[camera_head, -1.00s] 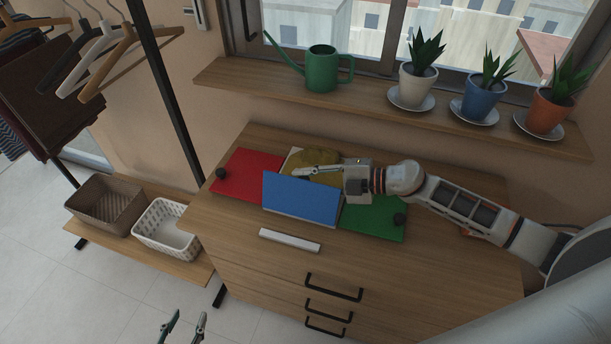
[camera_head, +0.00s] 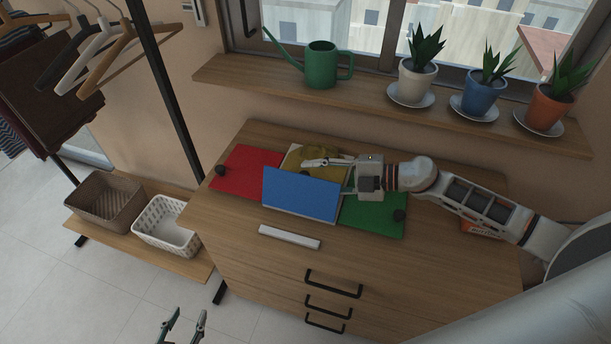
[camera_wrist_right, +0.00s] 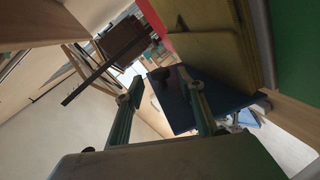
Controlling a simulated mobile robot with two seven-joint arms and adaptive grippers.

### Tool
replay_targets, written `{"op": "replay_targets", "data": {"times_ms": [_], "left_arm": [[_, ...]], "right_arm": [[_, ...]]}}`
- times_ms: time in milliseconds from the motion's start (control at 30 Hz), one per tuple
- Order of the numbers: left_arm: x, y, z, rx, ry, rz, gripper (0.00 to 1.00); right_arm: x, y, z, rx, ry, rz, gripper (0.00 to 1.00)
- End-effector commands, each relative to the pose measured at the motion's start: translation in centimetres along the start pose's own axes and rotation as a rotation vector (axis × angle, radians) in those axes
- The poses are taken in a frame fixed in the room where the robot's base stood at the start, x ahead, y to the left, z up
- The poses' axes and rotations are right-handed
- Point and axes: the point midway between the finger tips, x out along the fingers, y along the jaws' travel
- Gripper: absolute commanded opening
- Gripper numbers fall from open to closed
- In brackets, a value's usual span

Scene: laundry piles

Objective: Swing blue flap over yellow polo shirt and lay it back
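The blue flap (camera_head: 301,194) stands tilted up at the front middle of the folding board, also in the right wrist view (camera_wrist_right: 178,104). The yellow polo shirt (camera_head: 298,158) lies folded behind it, partly hidden by the flap and my right gripper; the wrist view also shows it (camera_wrist_right: 212,45). My right gripper (camera_head: 324,171) is open at the flap's upper right, one finger over the shirt. In the wrist view its fingers (camera_wrist_right: 161,76) are apart, the right one overlapping the flap; contact is unclear. My left gripper (camera_head: 190,313) is open and empty, low in front of the dresser.
The red panel (camera_head: 240,175) and green panel (camera_head: 372,218) lie flat at the sides, each with a dark knob. A white bar (camera_head: 289,237) lies on the dresser top (camera_head: 420,255). A watering can (camera_head: 321,68) and potted plants stand on the sill behind.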

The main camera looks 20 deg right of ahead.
Motion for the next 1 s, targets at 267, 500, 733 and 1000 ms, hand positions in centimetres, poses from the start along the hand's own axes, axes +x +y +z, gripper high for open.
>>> {"op": "replay_targets", "data": {"times_ms": [267, 500, 733, 1000], "left_arm": [[0.0, 0.1, 0.1, -0.001, -0.001, 0.001, 0.39], [0.0, 0.1, 0.1, -0.002, -0.001, 0.001, 0.39], [0.0, 0.1, 0.1, -0.002, -0.001, 0.001, 0.39], [0.0, 0.1, 0.1, -0.002, -0.001, 0.001, 0.39]], "right_arm": [[-5.8, -0.1, 0.0, 0.001, -0.001, -0.002, 0.38], [-8.7, 0.0, 0.0, 0.001, 0.001, 0.0, 0.38], [-9.2, 0.1, -0.1, 0.0, 0.002, 0.001, 0.38], [-9.4, 0.0, 0.0, 0.001, 0.001, 0.001, 0.38]]}}
